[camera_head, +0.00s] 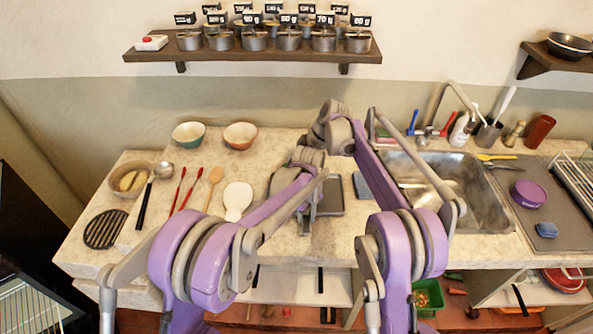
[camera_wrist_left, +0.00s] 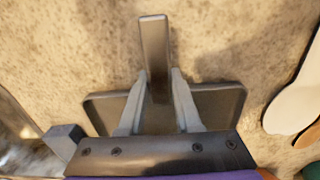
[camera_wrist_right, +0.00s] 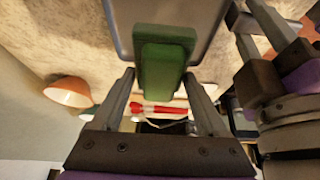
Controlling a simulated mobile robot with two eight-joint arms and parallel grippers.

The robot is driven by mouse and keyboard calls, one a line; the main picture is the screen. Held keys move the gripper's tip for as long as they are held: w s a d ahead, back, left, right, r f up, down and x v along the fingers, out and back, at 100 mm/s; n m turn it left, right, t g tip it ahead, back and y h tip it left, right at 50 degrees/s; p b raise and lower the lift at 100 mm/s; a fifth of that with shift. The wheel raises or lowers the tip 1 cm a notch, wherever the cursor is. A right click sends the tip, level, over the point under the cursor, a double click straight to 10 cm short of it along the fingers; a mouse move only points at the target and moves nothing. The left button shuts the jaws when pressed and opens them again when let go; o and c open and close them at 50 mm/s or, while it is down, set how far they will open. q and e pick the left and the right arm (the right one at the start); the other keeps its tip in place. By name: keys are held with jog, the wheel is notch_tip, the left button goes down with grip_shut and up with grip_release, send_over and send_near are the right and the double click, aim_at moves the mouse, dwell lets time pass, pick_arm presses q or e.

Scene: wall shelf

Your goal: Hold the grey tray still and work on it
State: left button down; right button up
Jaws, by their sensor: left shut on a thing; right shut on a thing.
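The grey tray (camera_head: 332,196) lies on the counter, partly hidden by my arms. Its bar-shaped handle (camera_wrist_left: 154,40) points up in the left wrist view. My left gripper (camera_wrist_left: 158,90) is shut on this handle where it meets the tray (camera_wrist_left: 215,100). The left gripper (camera_head: 306,207) is partly covered in the head view. My right gripper (camera_wrist_right: 160,76) is shut on a green block (camera_wrist_right: 163,65). The block is in front of the tray (camera_wrist_right: 208,22) in the right wrist view; I cannot tell whether they touch. The right gripper is not clear in the head view.
A white spoon-shaped piece (camera_head: 238,199), a wooden spoon (camera_head: 215,175) and red utensils (camera_head: 183,185) lie left of the tray. Two bowls stand behind, including an orange one (camera_head: 240,135). A sink (camera_head: 475,190) is on the right. A wall shelf (camera_head: 250,57) hangs above.

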pick_arm(q)
jog(key=c, duration=0.5)
grip_release()
jog(key=shift+r, duration=0.15)
notch_tip(320, 180, up, 12)
jog(key=shift+f, duration=0.1)
